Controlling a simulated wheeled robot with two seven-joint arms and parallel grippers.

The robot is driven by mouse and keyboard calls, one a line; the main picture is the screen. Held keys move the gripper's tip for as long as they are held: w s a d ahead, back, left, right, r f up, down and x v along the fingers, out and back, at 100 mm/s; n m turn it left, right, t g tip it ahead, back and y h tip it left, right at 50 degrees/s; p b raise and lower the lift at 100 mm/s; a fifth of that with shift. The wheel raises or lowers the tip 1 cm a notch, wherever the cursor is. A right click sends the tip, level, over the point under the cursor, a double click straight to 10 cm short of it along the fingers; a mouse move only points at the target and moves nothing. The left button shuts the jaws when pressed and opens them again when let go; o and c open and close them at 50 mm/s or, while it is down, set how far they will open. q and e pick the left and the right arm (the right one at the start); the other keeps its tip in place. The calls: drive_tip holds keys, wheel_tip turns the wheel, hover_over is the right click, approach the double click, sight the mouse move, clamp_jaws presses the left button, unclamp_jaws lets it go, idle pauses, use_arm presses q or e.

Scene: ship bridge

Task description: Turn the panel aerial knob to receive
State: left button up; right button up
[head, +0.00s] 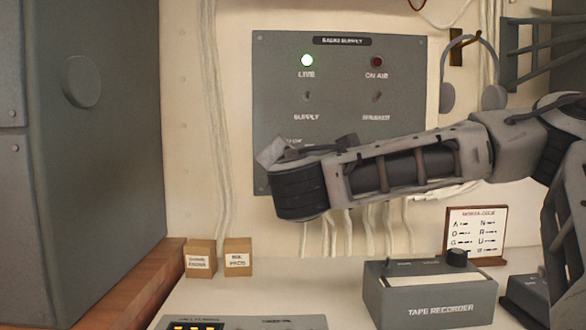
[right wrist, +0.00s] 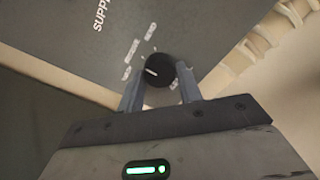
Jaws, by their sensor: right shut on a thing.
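My right gripper (right wrist: 160,88) is shut on the knob, one finger on each side. In the head view my right gripper (head: 272,152) is at the panel's lower left and hides the knob. My left gripper is not in view.
A tape recorder (head: 430,297), two small boxes (head: 200,258) and a Morse code card (head: 474,232) stand on the desk. Headphones (head: 448,97) hang right of the panel. Pale cables run below it. A large grey cabinet (head: 95,150) stands at left.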

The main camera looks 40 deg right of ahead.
drive_tip(key=o, duration=1)
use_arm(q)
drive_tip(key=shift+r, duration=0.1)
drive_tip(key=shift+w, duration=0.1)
use_arm(e)
drive_tip(key=shift+s, duration=0.1)
use_arm(q)
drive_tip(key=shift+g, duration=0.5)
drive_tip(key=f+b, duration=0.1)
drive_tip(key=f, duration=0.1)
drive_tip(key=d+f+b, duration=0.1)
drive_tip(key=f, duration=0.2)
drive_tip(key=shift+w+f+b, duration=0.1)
drive_tip(key=shift+b, duration=0.3)
use_arm(e)
drive_tip(key=v, duration=1.5)
drive_tip(key=shift+s+a, duration=0.25)
drive_tip(key=shift+a, duration=0.05)
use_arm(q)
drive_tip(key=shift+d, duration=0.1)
